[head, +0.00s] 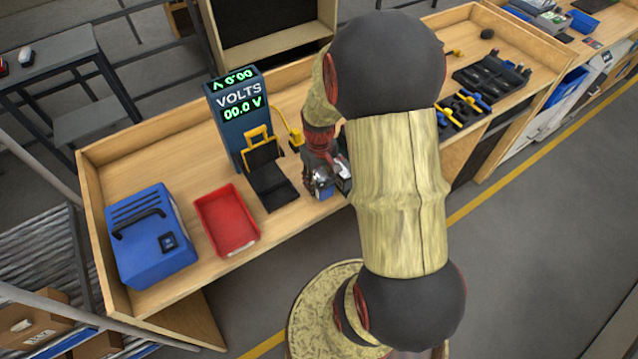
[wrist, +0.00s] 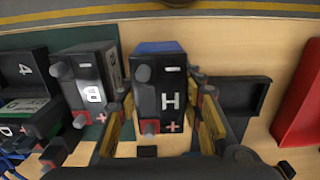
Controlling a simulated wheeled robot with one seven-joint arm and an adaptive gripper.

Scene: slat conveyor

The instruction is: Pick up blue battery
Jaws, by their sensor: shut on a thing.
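The blue battery (wrist: 158,47) has a black top face marked H with plus and minus signs, and its blue side shows at the far edge in the wrist view. My gripper (wrist: 166,108) is shut on it, with one yellow finger on each side. In the head view, my gripper (head: 322,176) is low over the bench near its front edge, and a bit of the blue battery (head: 324,194) shows below it. My arm hides part of the bench there. I cannot tell whether the battery touches the bench.
Another battery marked B (wrist: 93,90) stands close on the left in the wrist view. A volts tester (head: 235,112) with a black cradle (head: 270,184) stands left of my gripper. A red tray (head: 226,222) and a blue case (head: 150,238) are farther left. Black holders (head: 491,77) lie at right.

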